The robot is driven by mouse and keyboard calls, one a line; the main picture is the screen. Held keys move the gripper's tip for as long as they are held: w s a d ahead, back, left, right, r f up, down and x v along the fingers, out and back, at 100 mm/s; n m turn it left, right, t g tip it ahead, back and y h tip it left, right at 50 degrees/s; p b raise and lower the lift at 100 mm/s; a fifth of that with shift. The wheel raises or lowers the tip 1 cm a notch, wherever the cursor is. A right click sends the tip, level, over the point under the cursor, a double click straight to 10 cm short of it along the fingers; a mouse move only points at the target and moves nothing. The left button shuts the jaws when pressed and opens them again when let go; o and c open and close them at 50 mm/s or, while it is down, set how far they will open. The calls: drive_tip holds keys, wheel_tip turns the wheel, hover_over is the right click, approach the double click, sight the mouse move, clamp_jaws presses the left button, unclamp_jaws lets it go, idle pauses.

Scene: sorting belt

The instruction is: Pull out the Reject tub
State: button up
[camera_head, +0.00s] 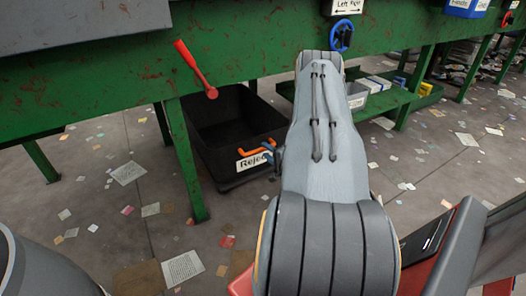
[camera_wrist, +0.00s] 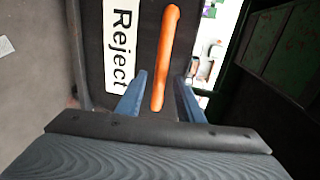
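The Reject tub (camera_head: 222,125) is a black open bin on the floor under the green belt frame. Its white "Reject" label (camera_head: 250,161) and orange handle (camera_head: 254,149) are on its near face; my arm hides its right part. In the wrist view, the label (camera_wrist: 122,45) appears turned sideways beside the orange bar handle (camera_wrist: 166,50). My gripper (camera_wrist: 160,76) has two blue fingers, one on each side of the handle's lower end as pictured. Gaps show on both sides, so the fingers are open around it; whether they reach its depth is unclear.
A green leg (camera_head: 185,160) stands just left of the tub. A red lever (camera_head: 196,70) hangs above it, and a blue handwheel (camera_head: 341,36) is above my arm. A green shelf (camera_head: 405,97) with small bins is at right. Paper scraps litter the otherwise open floor.

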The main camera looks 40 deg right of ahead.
sight(264, 149)
drive_tip(key=shift+b+x, duration=0.45)
drive_tip(key=shift+x, duration=1.3)
clamp_jaws()
